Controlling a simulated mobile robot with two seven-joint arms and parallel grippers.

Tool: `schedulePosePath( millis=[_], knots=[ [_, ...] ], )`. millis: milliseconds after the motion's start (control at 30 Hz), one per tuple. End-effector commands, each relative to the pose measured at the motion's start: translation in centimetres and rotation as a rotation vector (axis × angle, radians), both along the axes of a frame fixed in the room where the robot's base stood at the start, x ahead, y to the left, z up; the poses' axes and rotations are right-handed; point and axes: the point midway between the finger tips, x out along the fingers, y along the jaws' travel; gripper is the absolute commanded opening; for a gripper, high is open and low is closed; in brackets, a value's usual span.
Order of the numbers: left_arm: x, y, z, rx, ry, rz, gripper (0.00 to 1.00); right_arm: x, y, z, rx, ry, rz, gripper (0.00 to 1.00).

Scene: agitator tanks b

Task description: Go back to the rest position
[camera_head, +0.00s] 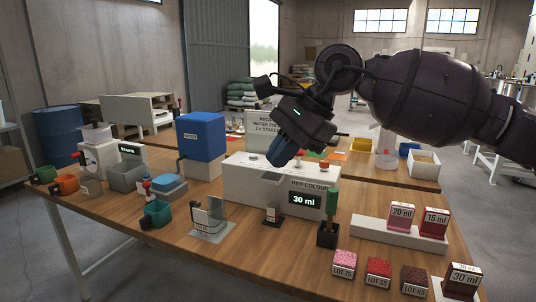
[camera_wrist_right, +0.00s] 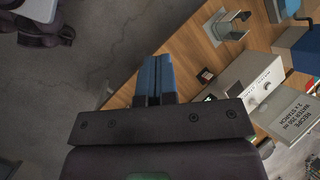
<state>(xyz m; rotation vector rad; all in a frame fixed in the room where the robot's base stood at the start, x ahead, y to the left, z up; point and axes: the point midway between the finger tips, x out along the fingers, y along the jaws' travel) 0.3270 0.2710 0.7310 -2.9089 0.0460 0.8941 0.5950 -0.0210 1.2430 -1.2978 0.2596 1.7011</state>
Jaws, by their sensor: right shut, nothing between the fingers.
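My right gripper (camera_head: 281,152) hangs at the end of my dark right arm, above the white dispenser with the "RED COLOUR 30 ml" display (camera_head: 305,199). Its blue fingers are closed together with nothing between them, as the right wrist view (camera_wrist_right: 153,80) also shows. In that view the fingers point out over bare floor beside the table edge. My left gripper does not show in either view.
The wooden table (camera_head: 130,225) carries a blue tank (camera_head: 201,136), a green-handled tool in a black holder (camera_head: 328,234), cups on the left (camera_head: 64,184) and several labelled sample blocks (camera_head: 378,272) at the front right. A blue barrel (camera_head: 57,136) stands behind. Floor is free at left.

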Motion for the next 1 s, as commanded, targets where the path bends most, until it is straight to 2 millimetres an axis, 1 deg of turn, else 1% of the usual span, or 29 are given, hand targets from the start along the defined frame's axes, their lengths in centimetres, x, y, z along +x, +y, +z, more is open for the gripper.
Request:
schedulePosePath(
  millis=[33, 100, 200, 267, 300, 367, 400, 533, 667, 767, 867, 967, 1000],
  knots=[
    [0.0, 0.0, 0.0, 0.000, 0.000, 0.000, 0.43, -0.9, 1.8, 1.5, 0.100, 0.042, -0.031, 0.00],
    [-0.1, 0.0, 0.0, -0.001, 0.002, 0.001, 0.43, -1.9, 4.0, 3.2, 0.244, 0.132, -0.081, 0.00],
    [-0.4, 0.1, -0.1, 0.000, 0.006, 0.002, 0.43, -3.4, 6.5, 4.9, 0.443, 0.314, -0.155, 0.00],
    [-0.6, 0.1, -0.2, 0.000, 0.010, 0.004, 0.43, -4.0, 7.7, 5.7, 0.557, 0.447, -0.201, 0.00],
    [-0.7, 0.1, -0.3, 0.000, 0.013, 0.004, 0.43, -4.3, 8.2, 6.3, 0.632, 0.545, -0.235, 0.00],
    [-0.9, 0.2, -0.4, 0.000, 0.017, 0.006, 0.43, -4.6, 8.7, 6.8, 0.738, 0.703, -0.287, 0.00],
    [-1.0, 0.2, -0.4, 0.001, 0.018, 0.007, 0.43, -4.5, 8.9, 7.1, 0.807, 0.816, -0.324, 0.00],
    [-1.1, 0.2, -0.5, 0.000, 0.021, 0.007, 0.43, -3.6, 8.4, 7.2, 0.991, 1.165, -0.441, 0.00],
    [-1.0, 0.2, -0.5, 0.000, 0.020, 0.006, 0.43, -2.0, 6.9, 6.2, 1.135, 1.485, -0.552, 0.00],
    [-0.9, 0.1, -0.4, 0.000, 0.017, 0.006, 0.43, -0.6, 5.4, 4.5, 1.227, 1.716, -0.634, 0.00],
    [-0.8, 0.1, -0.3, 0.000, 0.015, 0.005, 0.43, 0.9, 3.6, 2.4, 1.310, 1.934, -0.715, 0.00],
    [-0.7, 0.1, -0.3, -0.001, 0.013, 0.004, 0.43, 2.1, 1.6, -0.4, 1.387, 2.141, -0.795, 0.00],
    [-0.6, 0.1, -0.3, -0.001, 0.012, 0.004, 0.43, 2.5, 0.7, -1.7, 1.417, 2.218, -0.826, 0.00]
  ],
)
